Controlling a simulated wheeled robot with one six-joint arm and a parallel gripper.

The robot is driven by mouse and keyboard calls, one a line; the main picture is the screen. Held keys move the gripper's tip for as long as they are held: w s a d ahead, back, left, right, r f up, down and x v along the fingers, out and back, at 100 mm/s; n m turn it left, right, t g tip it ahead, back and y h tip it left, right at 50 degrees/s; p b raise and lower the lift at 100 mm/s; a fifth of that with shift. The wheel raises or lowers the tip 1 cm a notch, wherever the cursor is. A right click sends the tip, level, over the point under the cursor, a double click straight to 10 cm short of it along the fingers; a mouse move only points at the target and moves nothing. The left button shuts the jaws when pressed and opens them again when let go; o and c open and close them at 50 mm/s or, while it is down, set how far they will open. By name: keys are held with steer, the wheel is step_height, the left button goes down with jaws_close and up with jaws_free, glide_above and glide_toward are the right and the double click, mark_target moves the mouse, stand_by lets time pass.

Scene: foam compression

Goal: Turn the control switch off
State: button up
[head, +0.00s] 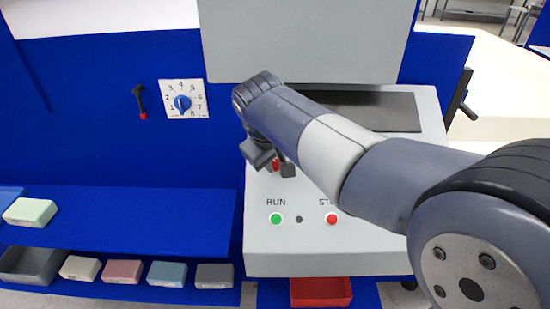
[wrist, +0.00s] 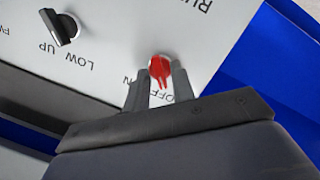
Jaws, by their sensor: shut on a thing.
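The control switch is a red rotary knob (wrist: 159,67) on the pale panel in the wrist view. Beside it are the letters OFF, partly covered by a finger, and part of another label ending in N. My gripper (wrist: 159,74) is shut on the red knob, one finger on each side. In the head view my gripper (head: 271,158) is at the left part of the console, and a little of the red knob (head: 277,166) shows by the fingers. The knob's exact pointing direction is hard to tell.
The console (head: 290,244) has a green RUN button (head: 276,218) and a red stop button (head: 331,218). A black selector (wrist: 60,28) marked LOW and UP is near the knob. A numbered blue dial (head: 183,103) is on the blue wall. Foam blocks (head: 122,271) lie at lower left.

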steer(key=o, duration=0.7)
steer(key=shift+c, duration=0.2)
steer(key=v, duration=1.1)
steer(key=shift+b, duration=0.3)
steer(key=shift+w+a+f, duration=0.1)
steer(key=shift+f, duration=0.1)
steer(key=x, duration=1)
steer(key=shift+f+p, duration=0.1)
steer(key=shift+p, duration=0.2)
steer(key=shift+w+f, duration=0.15)
steer(key=shift+f, duration=0.1)
steer(key=shift+r+m, duration=0.1)
steer(key=shift+m, duration=0.2)
